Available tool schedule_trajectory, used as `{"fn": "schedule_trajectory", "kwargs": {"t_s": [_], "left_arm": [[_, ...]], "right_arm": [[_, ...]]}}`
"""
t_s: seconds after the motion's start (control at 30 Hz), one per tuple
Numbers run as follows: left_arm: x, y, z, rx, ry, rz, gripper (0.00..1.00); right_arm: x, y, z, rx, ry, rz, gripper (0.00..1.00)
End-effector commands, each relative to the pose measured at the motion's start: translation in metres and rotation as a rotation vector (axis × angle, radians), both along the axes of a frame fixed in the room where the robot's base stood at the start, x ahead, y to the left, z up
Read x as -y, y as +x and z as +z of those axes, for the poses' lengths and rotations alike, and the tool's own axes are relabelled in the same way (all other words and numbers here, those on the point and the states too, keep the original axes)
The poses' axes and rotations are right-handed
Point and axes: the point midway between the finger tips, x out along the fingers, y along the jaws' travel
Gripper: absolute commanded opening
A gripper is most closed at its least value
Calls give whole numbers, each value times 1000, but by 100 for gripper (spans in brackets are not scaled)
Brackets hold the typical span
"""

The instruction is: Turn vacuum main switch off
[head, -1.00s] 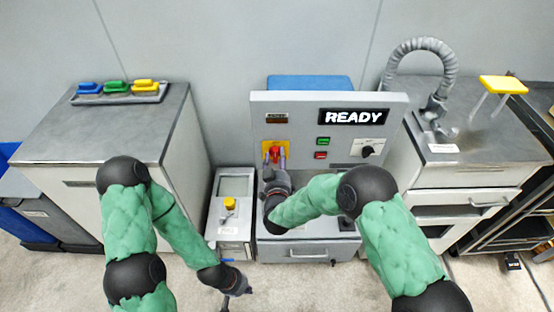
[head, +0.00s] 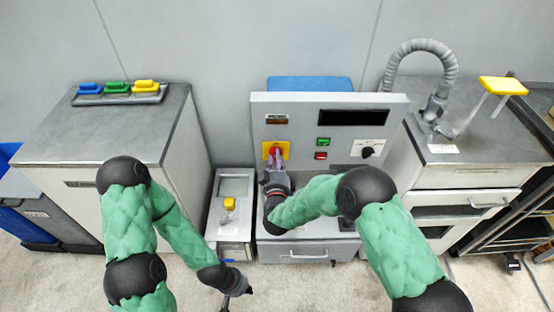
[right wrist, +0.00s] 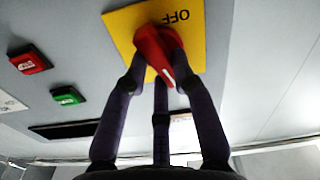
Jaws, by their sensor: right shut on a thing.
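The main switch is a red rotary handle (right wrist: 152,50) on a yellow plate (right wrist: 120,24) marked OFF. In the head view the yellow plate (head: 265,147) sits on the left part of the grey control panel (head: 400,110). My right gripper (right wrist: 160,78) is shut on the red handle, with fingers on both sides of it. The handle stands at a slant in the right wrist view. The panel's display (head: 352,117) is dark. My left gripper (head: 236,292) hangs low over the floor, away from the panel; its fingers are too small to read.
A green button (head: 323,142) and a red button (head: 321,155) sit right of the switch, with a black knob (head: 368,151) farther right. A small box with a yellow knob (head: 229,203) stands left of the machine. A grey hose (head: 420,48) arches at the right.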

Motion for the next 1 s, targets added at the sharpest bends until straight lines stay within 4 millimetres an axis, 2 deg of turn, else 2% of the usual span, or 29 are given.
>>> {"fn": "schedule_trajectory", "kwargs": {"t_s": [1.0], "left_arm": [[0, 0, 19, 0, 0, 0, 0]], "right_arm": [[-8, -1, -1, -2, -956, 2, 0]]}}
